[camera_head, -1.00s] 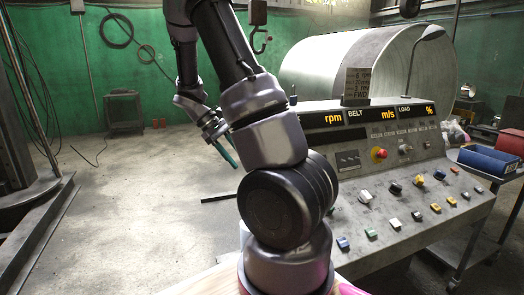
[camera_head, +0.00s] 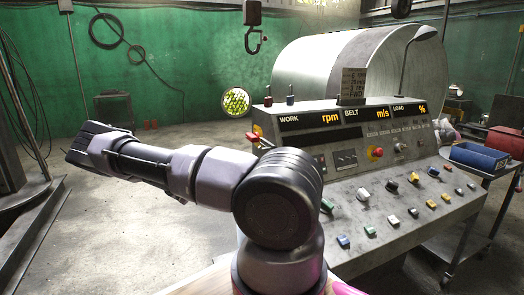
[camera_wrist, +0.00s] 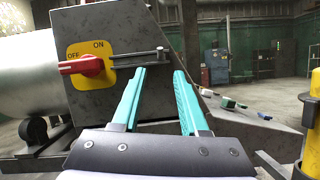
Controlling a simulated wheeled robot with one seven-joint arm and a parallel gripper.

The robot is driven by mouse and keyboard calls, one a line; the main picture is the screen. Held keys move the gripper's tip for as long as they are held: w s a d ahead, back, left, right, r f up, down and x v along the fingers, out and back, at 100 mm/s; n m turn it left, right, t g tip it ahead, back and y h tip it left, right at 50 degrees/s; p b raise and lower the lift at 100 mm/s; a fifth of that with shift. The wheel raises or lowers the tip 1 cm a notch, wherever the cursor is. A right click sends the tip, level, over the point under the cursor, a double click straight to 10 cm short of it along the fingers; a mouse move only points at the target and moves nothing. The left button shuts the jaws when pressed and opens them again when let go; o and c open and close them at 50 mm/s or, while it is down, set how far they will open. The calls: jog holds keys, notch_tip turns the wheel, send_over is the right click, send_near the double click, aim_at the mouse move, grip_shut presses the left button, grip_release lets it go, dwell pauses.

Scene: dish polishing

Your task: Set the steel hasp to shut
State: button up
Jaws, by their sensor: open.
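The steel hasp (camera_wrist: 140,57) shows in the wrist view as a dark grey bar on the side of the console. It reaches right from the edge of a yellow OFF/ON plate (camera_wrist: 88,78). A red switch handle (camera_wrist: 82,66) lies across the plate, pointing left toward OFF. My gripper (camera_wrist: 160,72) has two teal fingers, spread and with nothing between them. The tips show just below the bar; I cannot tell how far they are from it. In the head view the red handle (camera_head: 254,135) shows at the console's left side; my gripper cannot be made out there.
The grey control console (camera_head: 375,165) carries several buttons and knobs. A large metal drum (camera_head: 350,62) stands behind it. A hook (camera_head: 254,40) hangs above, and a round disc (camera_head: 236,102) is beside the console. Floor at left is open.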

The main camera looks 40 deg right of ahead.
aim_at(263, 149)
jog(key=x, duration=1)
jog(key=shift+s+d+r, duration=0.1)
jog(key=shift+d, duration=0.15)
grip_shut()
dwell(1.0)
